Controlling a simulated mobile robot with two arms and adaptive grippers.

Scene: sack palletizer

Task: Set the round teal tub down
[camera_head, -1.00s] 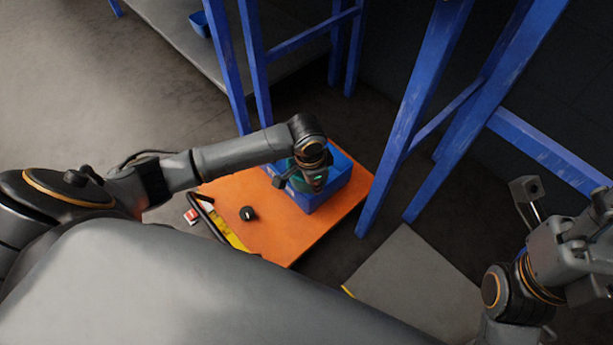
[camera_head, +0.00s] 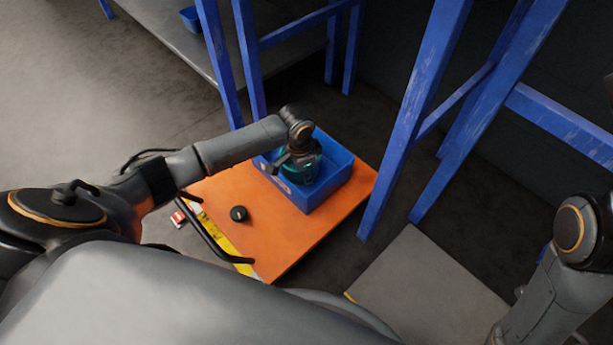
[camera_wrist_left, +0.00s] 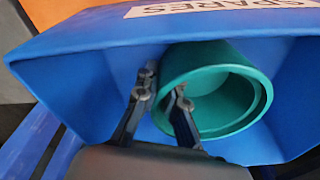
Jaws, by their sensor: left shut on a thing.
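The round teal tub (camera_head: 314,168) is inside a blue bin in the head view. In the left wrist view the tub (camera_wrist_left: 205,62) is tilted in the picture, with its open mouth facing the camera. My left gripper (camera_head: 292,160) reaches into the bin from the left and is shut on the tub's wall. Its fingertips (camera_wrist_left: 163,88) are at the near rim, one on each side of the wall. The bin wall hides the tub's underside, so I cannot tell whether it touches the bin floor. My right gripper is out of view.
The blue bin (camera_head: 328,194), labelled SPARES in the wrist view, stands on an orange platform (camera_head: 265,240). A small black round object (camera_head: 238,213) lies on the platform. Blue rack posts (camera_head: 395,150) stand close behind and to the right. A grey slab (camera_head: 425,285) lies at the lower right.

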